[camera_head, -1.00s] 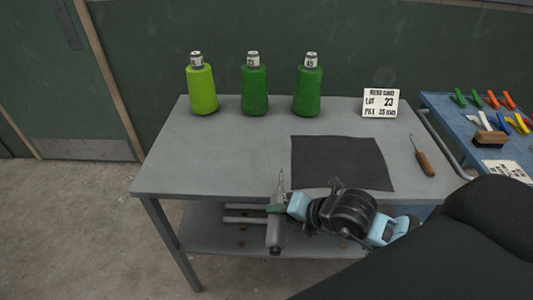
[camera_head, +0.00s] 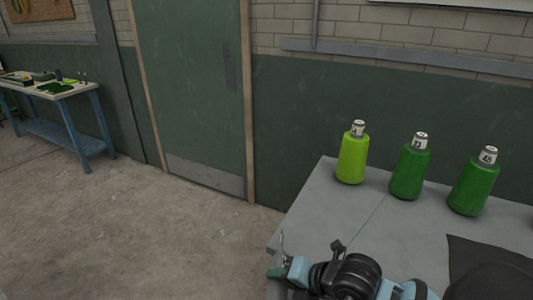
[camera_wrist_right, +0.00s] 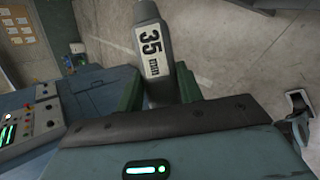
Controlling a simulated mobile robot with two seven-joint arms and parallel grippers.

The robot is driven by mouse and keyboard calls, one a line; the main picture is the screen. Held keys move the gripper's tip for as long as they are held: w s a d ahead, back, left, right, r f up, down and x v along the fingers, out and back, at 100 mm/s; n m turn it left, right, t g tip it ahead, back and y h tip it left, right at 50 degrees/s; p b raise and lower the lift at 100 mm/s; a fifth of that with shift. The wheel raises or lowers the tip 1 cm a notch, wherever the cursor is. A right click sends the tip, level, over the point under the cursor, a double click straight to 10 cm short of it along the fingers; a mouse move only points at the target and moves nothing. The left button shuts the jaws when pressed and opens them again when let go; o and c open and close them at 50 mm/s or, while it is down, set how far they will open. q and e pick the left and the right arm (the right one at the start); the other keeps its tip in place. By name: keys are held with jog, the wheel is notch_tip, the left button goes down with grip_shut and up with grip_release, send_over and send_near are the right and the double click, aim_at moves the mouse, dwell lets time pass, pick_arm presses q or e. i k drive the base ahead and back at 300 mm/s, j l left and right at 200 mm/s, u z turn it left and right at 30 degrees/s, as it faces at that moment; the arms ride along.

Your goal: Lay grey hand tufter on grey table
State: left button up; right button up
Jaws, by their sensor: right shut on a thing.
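The grey hand tufter (camera_wrist_right: 151,50), marked 35 mm, is between the green fingers of my right gripper (camera_wrist_right: 160,92) in the right wrist view. My right gripper (camera_head: 280,268) is shut on it. In the head view the tufter shows as a thin upright tip above the fingers and a grey part below them, at the bottom edge. The grey table (camera_head: 318,218) is at the lower right. My right gripper is at the table's near left corner in the picture; I cannot tell its height above it. My left gripper is not in view.
A dark mat (camera_head: 485,262) lies at the right. The tabletop between them is bare. A blue-legged workbench (camera_head: 52,92) stands far left, with open floor before it. A door (camera_head: 192,90) is behind.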

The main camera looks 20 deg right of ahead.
aim_at(362, 228)
jog(key=i+j+u, duration=0.25)
jog(key=u, duration=0.15)
jog(key=i+j+u, duration=0.15)
jog(key=i+u, duration=0.2)
jog(key=i+z, duration=0.4)
jog(key=i+j+z, duration=0.15)
jog(key=i+z, duration=0.2)
jog(key=i, duration=0.2)
jog(key=i+z, duration=0.2)
jog(key=z, duration=0.3)
jog(key=i+z, duration=0.2)
jog(key=z, duration=0.3)
jog(key=i+j+z, duration=0.15)
jog(key=z, duration=0.3)
jog(key=i+j+z, duration=0.15)
jog(key=z, duration=0.35)
jog(key=i+j+z, duration=0.1)
jog(key=j+z, duration=0.2)
jog(key=z, duration=0.2)
jog(key=j+z, duration=0.25)
jog(key=z, duration=0.25)
jog(key=i+j+z, duration=0.1)
jog(key=j+z, duration=0.85)
jog(key=j, duration=0.15)
